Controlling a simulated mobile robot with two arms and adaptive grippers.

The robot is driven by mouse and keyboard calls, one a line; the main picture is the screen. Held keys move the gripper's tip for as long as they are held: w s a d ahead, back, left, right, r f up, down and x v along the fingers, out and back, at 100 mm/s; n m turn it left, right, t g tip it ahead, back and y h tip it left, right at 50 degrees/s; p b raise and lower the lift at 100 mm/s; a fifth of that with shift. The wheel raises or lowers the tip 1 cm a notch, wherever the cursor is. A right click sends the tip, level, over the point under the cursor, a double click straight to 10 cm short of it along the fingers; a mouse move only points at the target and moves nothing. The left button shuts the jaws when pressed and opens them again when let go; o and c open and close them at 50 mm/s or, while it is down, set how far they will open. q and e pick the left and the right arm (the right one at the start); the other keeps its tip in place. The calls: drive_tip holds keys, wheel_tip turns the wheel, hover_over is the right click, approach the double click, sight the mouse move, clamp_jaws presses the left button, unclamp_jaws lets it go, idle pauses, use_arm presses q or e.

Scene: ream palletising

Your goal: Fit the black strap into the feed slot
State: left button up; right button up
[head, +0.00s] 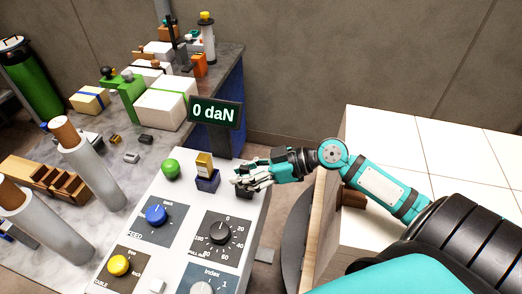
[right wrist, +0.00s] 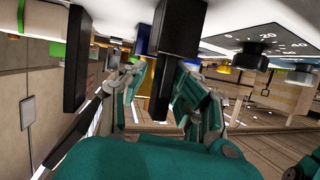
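My right gripper (head: 252,178) is over the right edge of the white control panel (head: 180,200), fingers pointing left. A small dark piece (head: 244,195) shows just below its fingers. In the right wrist view, a black bar (right wrist: 180,40) runs between the two fingers of the gripper (right wrist: 162,80); I cannot tell whether they touch it, or whether it is the strap or a fixture. A blue block with a brass-coloured top (head: 207,183) stands on the panel just left of the fingers. I cannot make out the feed slot for certain. My left gripper is out of view.
A black "0 daN" display (head: 215,113) stands behind the panel. A green ball knob (head: 170,169), blue knob (head: 156,214), yellow knob (head: 119,265) and black dial (head: 221,232) rise from the panel. Wrapped packs (head: 165,105) crowd the grey table behind. A white-topped surface (head: 440,145) stands right.

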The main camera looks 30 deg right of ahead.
drive_tip(key=shift+s+r+p, duration=0.15)
drive_tip(key=shift+r+p, duration=0.3)
drive_tip(key=shift+p, duration=0.1)
drive_tip(key=shift+s+d+f+b, duration=0.2)
drive_tip(key=shift+s+d+b, duration=0.25)
drive_tip(key=shift+d+b, duration=0.3)
drive_tip(key=r+b+v, duration=0.1)
drive_tip(key=v, duration=0.9)
drive_tip(key=shift+b, duration=0.4)
